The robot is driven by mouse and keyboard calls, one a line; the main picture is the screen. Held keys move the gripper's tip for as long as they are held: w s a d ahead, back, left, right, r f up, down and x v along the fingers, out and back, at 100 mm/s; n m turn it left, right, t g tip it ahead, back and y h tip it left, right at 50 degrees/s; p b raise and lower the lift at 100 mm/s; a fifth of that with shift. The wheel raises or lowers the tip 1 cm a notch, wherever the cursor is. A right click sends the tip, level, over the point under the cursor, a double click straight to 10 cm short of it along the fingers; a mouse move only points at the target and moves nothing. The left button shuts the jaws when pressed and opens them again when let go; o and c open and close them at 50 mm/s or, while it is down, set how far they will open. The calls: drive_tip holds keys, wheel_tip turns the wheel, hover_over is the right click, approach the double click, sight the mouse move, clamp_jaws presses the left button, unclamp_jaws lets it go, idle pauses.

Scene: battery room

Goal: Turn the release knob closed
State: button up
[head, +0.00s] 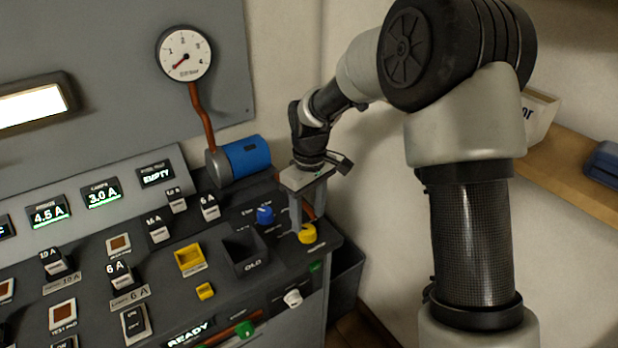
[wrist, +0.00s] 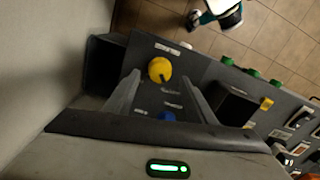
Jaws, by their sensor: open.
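A round yellow knob (head: 307,234) sits near the right end of the grey console. In the wrist view the yellow knob (wrist: 159,69) shows a small dark mark at its lower edge. A blue knob (head: 265,214) sits behind it to the left, and it also shows in the wrist view (wrist: 167,116). The knob labels are too small to read, so I cannot tell which is the release knob. My gripper (head: 302,224) is open, pointing down over the yellow knob. In the wrist view my fingertips (wrist: 163,83) stand either side of the line to it; contact is not clear.
A black open box marked OLD (head: 245,257) and a yellow socket (head: 190,259) lie left of the knobs. A white knob (head: 292,298) is on the front face. A blue cylinder (head: 247,157) and a gauge (head: 184,53) are behind. A dark bin (head: 345,280) stands right.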

sight(310, 228)
wheel_tip(310, 228, up, 14)
drive_tip(key=p, duration=0.1)
drive_tip(key=shift+d+f, duration=0.15)
drive_tip(key=shift+w, duration=0.15)
drive_tip(key=s+d+r+m+t+p, duration=0.1)
drive_tip(key=s+d+r+m+p, duration=0.15)
drive_tip(key=s+d+r, duration=0.35)
drive_tip(key=s+d+r+m+t+p, duration=0.1)
drive_tip(key=s+d+r+t+p, duration=0.2)
drive_tip(key=r, duration=0.5)
drive_tip(key=s+d+r+m+t+p, duration=0.1)
drive_tip(key=s+d+m+p, duration=0.1)
drive_tip(key=s, duration=0.5)
drive_tip(key=s+d+r+m+p, duration=0.2)
drive_tip(key=s+d+m, duration=0.1)
drive_tip(key=s, duration=0.5)
drive_tip(key=shift+r+m+t, duration=0.2)
drive_tip(key=shift+m+t, duration=0.15)
drive_tip(key=shift+t, duration=0.05)
